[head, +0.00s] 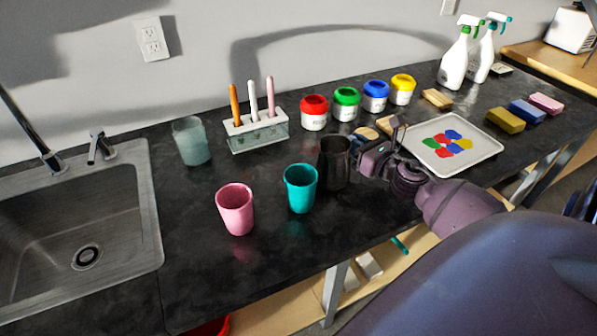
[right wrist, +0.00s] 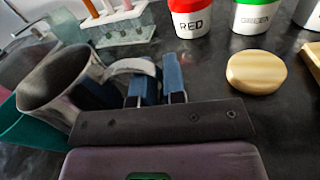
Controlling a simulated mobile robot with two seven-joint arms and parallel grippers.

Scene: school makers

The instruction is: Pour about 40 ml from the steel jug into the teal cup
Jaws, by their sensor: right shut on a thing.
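The steel jug (head: 336,165) looks dark in the head view and stands about upright just right of the teal cup (head: 300,190). My right gripper (head: 368,155) comes in from the right and is shut on the jug's handle. In the right wrist view the gripper's blue fingers (right wrist: 158,82) are at the handle, with the jug (right wrist: 62,85) to their left and part of the teal cup (right wrist: 28,140) beyond it. The cup stands upright on the counter. I cannot tell whether the jug's base touches the counter, and the liquid level is hidden. My left gripper is not in view.
A pink cup (head: 235,208) stands left of the teal cup. A glass (head: 191,142) and a marker rack (head: 257,136) are behind. Paint jars (head: 314,113), a white palette tray (head: 476,157) and sponges (head: 526,113) lie right. The sink (head: 85,235) is at the left.

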